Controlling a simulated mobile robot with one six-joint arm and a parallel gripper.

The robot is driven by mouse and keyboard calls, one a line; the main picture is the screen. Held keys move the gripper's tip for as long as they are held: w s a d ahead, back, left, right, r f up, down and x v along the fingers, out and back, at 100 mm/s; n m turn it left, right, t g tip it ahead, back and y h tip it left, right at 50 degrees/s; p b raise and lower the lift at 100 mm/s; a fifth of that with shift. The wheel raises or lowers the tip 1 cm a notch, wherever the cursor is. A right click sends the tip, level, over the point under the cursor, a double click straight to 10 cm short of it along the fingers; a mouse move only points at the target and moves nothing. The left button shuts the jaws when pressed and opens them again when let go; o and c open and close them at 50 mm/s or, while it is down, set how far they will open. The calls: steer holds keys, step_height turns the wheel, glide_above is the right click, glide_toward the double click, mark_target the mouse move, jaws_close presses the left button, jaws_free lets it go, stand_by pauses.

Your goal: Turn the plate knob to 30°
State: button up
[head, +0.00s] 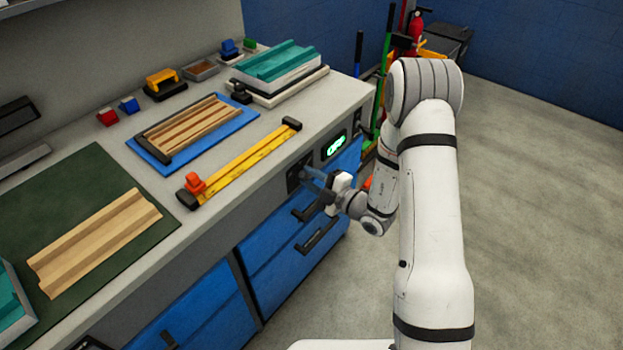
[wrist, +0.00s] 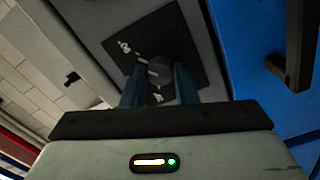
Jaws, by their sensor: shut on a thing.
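The plate knob (wrist: 158,68) is a dark round knob on a black square dial plate (wrist: 185,35) with white markings, in the wrist view. My gripper (wrist: 160,80) has its two blue fingers on either side of the knob and is shut on it. The small markings are too blurred to read surely, so I cannot tell the knob's angle. In the head view my gripper (head: 315,180) reaches the front face of the bench, at the black dial plate (head: 298,174). The knob itself is hidden there by the fingers.
A green-lit display (head: 335,145) sits right of the dial plate on the bench front. Blue drawers (head: 290,245) with black handles lie below. A yellow bar (head: 245,160) with an orange clamp lies on the bench top near its edge. The floor at right is clear.

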steer(key=n+b, duration=0.2)
steer(key=n, duration=0.5)
steer(key=shift+f, duration=0.15)
steer(key=n+b, duration=0.3)
steer(key=n, duration=0.3)
steer(key=shift+f+b, duration=0.1)
steer(key=shift+b, duration=0.3)
steer(key=n+b, duration=0.4)
steer(key=n, duration=0.1)
steer(key=shift+n, duration=0.4)
steer(key=shift+n+b, duration=1.6)
steer(key=shift+n, duration=0.1)
steer(key=o, duration=1)
steer(key=shift+r, duration=0.2)
steer(key=shift+s+d, duration=0.1)
